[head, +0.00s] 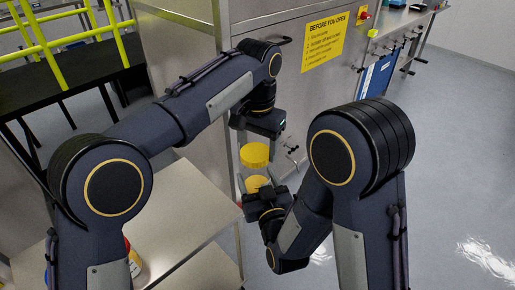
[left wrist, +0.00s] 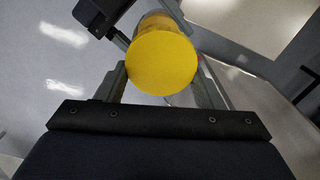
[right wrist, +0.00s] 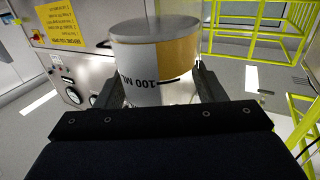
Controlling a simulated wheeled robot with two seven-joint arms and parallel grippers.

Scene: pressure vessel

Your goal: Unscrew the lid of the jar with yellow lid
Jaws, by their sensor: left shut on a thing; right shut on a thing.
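The yellow lid (head: 255,154) shows as a round disc in the left wrist view (left wrist: 162,62), between the two fingers of my left gripper (head: 257,144), shut on it from above. Below it in the head view, my right gripper (head: 257,181) is shut on the jar body (head: 257,186). In the right wrist view, which is upside down, the jar (right wrist: 165,60) has a golden side, a white label reading 100 ML and a grey base. The jar looks upright in the air. A pale band shows between lid and golden body; I cannot tell whether they touch.
A steel cabinet with a yellow warning sign (head: 323,43) stands behind the grippers. A pale table (head: 200,215) is at lower left, with a partly hidden object (head: 132,258) on it. A yellow railing (head: 45,45) is at upper left. Open floor (head: 450,150) lies to the right.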

